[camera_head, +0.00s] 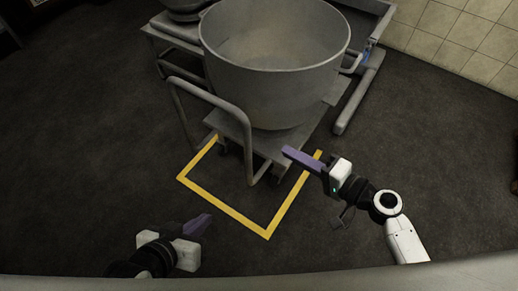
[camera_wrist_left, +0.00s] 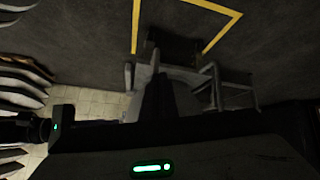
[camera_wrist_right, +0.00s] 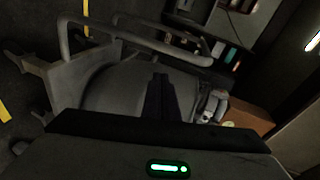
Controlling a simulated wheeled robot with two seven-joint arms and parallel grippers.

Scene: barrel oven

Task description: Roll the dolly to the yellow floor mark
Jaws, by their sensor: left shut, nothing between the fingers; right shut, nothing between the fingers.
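The dolly (camera_head: 228,126) is a grey wheeled platform with a tubular push handle on its near left side. A large grey bowl (camera_head: 275,85) stands on it. The yellow floor mark (camera_head: 225,208) is an open yellow outline on the dark floor; the dolly's near end and front wheels lie over its far part. My right gripper (camera_head: 288,152) is shut and empty, in front of the bowl and right of the handle in the picture. My left gripper (camera_head: 207,218) is shut and empty, near the mark's left side, apart from the dolly. The yellow lines also show in the left wrist view (camera_wrist_left: 222,32).
Behind the bowl stands a grey machine frame (camera_head: 352,92) with a long leg on the right. Another grey pot (camera_head: 185,8) is at the back left. A tiled wall (camera_head: 460,40) closes the back right. The floor at left is clear.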

